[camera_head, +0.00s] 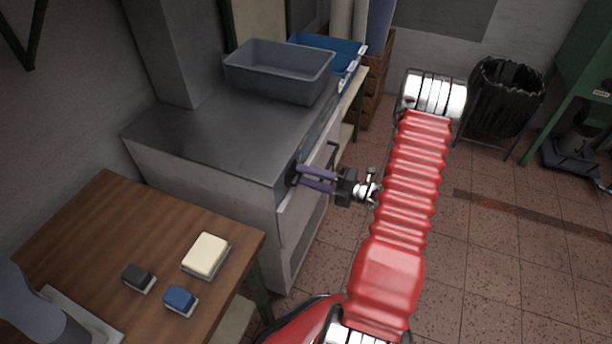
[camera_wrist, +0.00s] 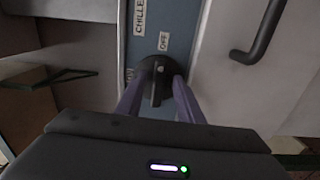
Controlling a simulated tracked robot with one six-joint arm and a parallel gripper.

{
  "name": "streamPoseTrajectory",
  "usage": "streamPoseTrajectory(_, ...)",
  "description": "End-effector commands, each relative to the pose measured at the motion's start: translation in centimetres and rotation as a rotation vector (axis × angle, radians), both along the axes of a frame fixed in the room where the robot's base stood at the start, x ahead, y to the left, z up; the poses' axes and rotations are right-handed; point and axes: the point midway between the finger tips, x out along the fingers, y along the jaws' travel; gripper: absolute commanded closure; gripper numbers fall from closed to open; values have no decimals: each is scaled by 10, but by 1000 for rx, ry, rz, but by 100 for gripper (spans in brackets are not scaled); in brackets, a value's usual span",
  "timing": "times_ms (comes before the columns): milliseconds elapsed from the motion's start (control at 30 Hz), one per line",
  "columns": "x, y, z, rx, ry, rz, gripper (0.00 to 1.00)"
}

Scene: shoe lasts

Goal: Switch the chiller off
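The chiller (camera_head: 205,190) is a grey metal cabinet with a flat top, left of centre in the head view. A dark round knob (camera_wrist: 155,72) with a raised bar sits on its blue panel (camera_wrist: 178,20). The panel carries a "CHILLER" label (camera_wrist: 139,16), an "OFF" label (camera_wrist: 163,41) at the knob's upper right, and a partly hidden label at its left. The bar stands roughly upright in the wrist view. My gripper (camera_head: 299,178) reaches the knob with its purple fingers apart, one on each side of the bar. I see gaps between fingers and bar.
A black handle (camera_wrist: 262,35) stands right of the panel. A grey bin (camera_head: 278,72) rests on the cabinet, with a blue crate (camera_head: 325,47) behind. A wooden table (camera_head: 100,225) with small blocks is at lower left. Tiled floor lies open at right.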

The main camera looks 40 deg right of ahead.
Motion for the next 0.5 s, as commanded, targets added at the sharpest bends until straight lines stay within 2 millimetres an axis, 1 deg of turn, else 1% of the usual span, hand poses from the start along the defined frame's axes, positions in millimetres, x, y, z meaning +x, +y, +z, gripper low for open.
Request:
streamPoseTrajectory(167,-15,-10,0,0,0,-3,66)
streamPoseTrajectory(500,-58,-35,0,0,0,-4,66)
